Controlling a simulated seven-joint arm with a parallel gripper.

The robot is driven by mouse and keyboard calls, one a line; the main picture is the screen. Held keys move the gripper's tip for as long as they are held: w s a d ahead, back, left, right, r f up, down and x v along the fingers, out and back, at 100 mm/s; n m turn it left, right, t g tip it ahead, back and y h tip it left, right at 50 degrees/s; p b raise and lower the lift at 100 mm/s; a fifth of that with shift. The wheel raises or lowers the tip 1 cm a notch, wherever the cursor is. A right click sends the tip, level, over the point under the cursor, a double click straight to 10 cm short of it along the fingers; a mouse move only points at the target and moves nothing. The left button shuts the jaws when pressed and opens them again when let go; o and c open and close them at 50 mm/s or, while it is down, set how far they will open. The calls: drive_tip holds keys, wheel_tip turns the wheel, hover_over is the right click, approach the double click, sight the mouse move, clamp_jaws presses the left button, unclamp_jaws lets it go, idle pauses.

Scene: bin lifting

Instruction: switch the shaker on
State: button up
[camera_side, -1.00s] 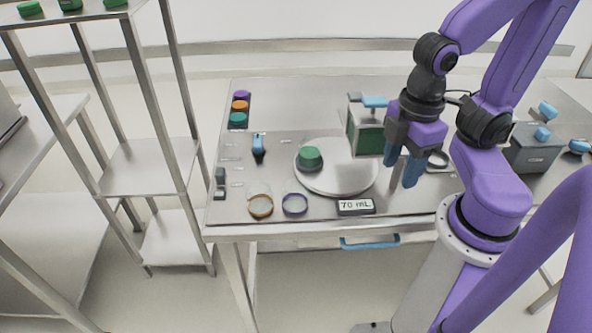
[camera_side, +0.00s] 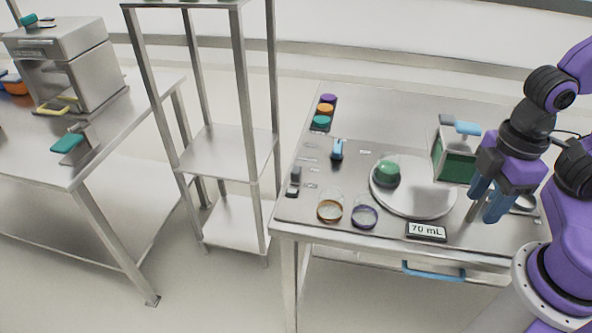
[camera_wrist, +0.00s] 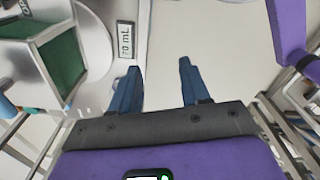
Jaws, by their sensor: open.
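No part is labelled as the shaker, so I cannot tell for sure which it is. A round pale plate (camera_side: 432,205) on the steel table carries a green dome-shaped piece (camera_side: 387,174). A small blue-handled switch or lever (camera_side: 337,149) stands left of the plate. Purple (camera_side: 328,99), orange (camera_side: 325,108) and teal (camera_side: 321,121) round buttons or caps sit in a row at the table's back left. My gripper (camera_side: 484,207) is open and empty, right of the plate. In the wrist view its two blue fingers (camera_wrist: 159,68) are apart with nothing between them.
A box with a green panel (camera_side: 455,164) and blue top handle stands behind the plate, close to my gripper. A "70 mL" display (camera_side: 426,231) and two rings (camera_side: 330,211) (camera_side: 364,216) lie at the front. A steel shelf rack (camera_side: 217,152) stands left of the table.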

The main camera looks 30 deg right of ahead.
drive_tip(key=shift+w+a, duration=0.1)
drive_tip(key=c, duration=0.5)
drive_tip(key=w+a+n+t+h, duration=0.1)
drive_tip(key=w+a+n, duration=0.1)
drive_tip(key=w, duration=0.3)
drive_tip(key=w+a+f+n+h, duration=0.1)
drive_tip(key=w+a+n, duration=0.1)
drive_tip(key=w+a, duration=0.2)
drive_tip(key=w+a+f+n+t+h, duration=0.1)
drive_tip(key=w+a+n+h, duration=0.1)
drive_tip(key=w+a, duration=0.3)
drive_tip(key=shift+w+n+t, duration=0.3)
drive_tip(key=shift+w+n, duration=0.05)
drive_tip(key=shift+n, duration=0.05)
clamp_jaws()
drive_tip(key=w+a+f+n+t+h, duration=0.1)
drive_tip(key=w+a+f+n+t, duration=0.1)
drive_tip(key=w+a, duration=0.4)
drive_tip(key=w+a+f+n+t+h, duration=0.1)
drive_tip(key=w+a+f+n+h, duration=0.1)
drive_tip(key=w+a+f+n, duration=0.2)
drive_tip(key=w+a+n, duration=0.1)
drive_tip(key=a, duration=0.2)
drive_tip(key=shift+w+n+t, duration=0.3)
drive_tip(key=shift+w+t, duration=0.05)
drive_tip(key=shift+t, duration=0.05)
